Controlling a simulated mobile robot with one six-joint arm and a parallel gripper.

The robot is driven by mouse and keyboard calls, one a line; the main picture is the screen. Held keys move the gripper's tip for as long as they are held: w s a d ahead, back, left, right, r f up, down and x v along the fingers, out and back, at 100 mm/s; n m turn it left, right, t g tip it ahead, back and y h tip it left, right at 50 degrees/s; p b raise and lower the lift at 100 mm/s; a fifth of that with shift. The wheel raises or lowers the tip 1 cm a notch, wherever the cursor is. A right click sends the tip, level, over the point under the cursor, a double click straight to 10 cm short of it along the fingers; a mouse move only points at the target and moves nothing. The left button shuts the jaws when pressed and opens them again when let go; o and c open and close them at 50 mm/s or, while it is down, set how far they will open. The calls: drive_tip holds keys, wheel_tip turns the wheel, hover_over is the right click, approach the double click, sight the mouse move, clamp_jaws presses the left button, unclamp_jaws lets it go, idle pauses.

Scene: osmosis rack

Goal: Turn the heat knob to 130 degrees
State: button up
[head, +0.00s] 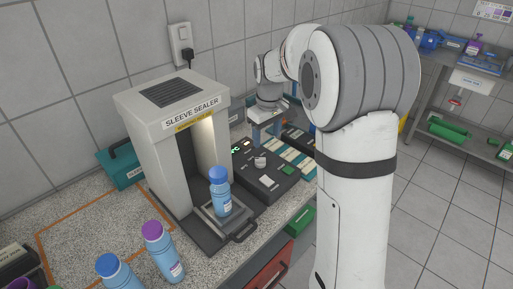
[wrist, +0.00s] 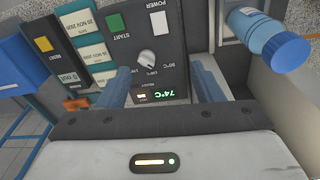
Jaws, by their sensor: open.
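The heat knob (wrist: 147,57) is a small pale dial on the dark control panel, with temperature marks beside it, one reading 90°C. Its exact pointer setting is too small to tell. It also shows in the head view (head: 260,161). A green display (wrist: 168,93) on the panel reads 74°C. My gripper (wrist: 160,68) is open and empty, with its two blue fingers on either side of the knob's line in the wrist view; no contact shows. In the head view my gripper (head: 264,117) is above and behind the panel, apart from the knob.
The sleeve sealer (head: 172,120) stands left of the panel, with a blue-capped bottle (head: 221,197) on its base. START (wrist: 115,22) and POWER (wrist: 159,22) buttons flank the knob's far side. Dated label strips (wrist: 82,22) lie beside the panel. More bottles (head: 162,252) stand on the counter.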

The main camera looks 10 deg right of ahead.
drive_tip(key=n+g, duration=0.1)
drive_tip(key=n, duration=0.1)
hover_over(260, 158)
wheel_tip(260, 158, down, 10)
drive_tip(key=shift+s+f, duration=0.1)
drive_tip(key=shift+s, duration=0.05)
drive_tip(key=shift+f, duration=0.35)
drive_tip(key=f, duration=0.3)
drive_tip(key=f+p, duration=0.1)
drive_tip(key=f, duration=0.3)
drive_tip(key=shift+w+f, duration=0.2)
drive_tip(key=shift+f, duration=0.1)
drive_tip(key=shift+c, duration=0.3)
drive_tip(key=shift+d, duration=0.1)
drive_tip(key=c, duration=0.9)
